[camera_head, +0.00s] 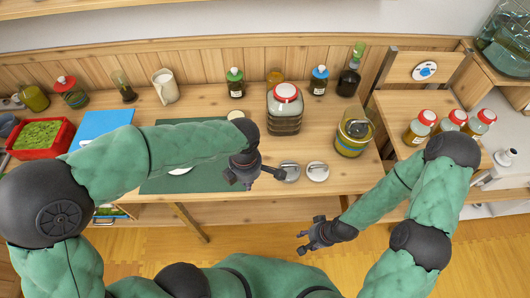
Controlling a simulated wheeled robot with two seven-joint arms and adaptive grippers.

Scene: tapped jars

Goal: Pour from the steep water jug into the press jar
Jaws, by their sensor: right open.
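A white jug (165,87) with a handle stands upright at the back left of the wooden counter; I take it for the steep water jug. A wide glass jar (352,134) with yellowish contents and a blue band stands at the right of the counter, a dark round piece at its top; it may be the press jar.
A big red-lidded jar (285,112) stands at the counter's middle. A green mat (205,140) lies partly under my left arm. Several bottles line the back. Red-capped jars (451,121) stand at the right.

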